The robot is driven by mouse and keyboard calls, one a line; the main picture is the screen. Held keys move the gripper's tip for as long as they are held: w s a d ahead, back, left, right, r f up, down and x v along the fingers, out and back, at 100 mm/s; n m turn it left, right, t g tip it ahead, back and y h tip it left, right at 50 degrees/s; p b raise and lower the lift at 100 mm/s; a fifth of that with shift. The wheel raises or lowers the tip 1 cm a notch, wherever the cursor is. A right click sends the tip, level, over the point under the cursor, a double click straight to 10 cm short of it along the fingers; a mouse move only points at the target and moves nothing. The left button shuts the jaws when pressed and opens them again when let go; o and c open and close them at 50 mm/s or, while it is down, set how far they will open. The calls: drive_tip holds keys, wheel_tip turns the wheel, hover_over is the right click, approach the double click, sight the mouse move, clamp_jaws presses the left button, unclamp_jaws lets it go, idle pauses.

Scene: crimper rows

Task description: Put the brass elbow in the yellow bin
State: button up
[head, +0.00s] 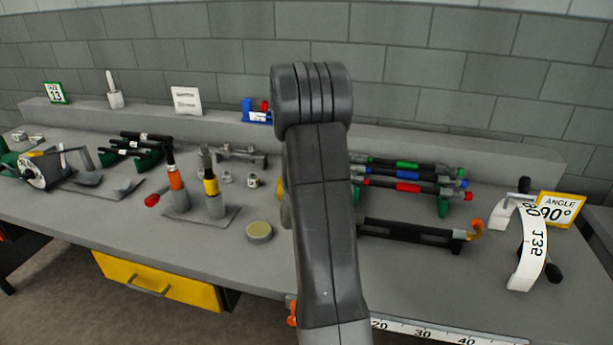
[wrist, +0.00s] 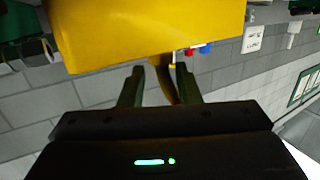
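In the wrist view, a curved brownish-gold piece, which looks like the brass elbow (wrist: 167,80), sits between the two dark fingers of my gripper (wrist: 160,82). The fingers are apart by about its width and appear closed on it. A large yellow body, which looks like the yellow bin (wrist: 150,28), fills the top of the wrist view just beyond the fingertips; its opening is not visible. In the head view only a yellow sliver (head: 284,212) shows beside my arm. My arm hides my gripper, the elbow and most of the bin there.
Right of my arm are a rack of coloured-band tools (head: 405,180), a black bar with an orange hook (head: 415,234) and a white angle gauge (head: 530,250). Left are upright tools (head: 212,200) and a round tin (head: 259,232). A low ledge and block wall (head: 420,60) stand behind.

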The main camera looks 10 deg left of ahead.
drive_tip(key=shift+o, duration=0.9)
drive_tip(key=shift+r, duration=0.15)
drive_tip(key=v, duration=1.2)
drive_tip(key=shift+r, duration=0.4)
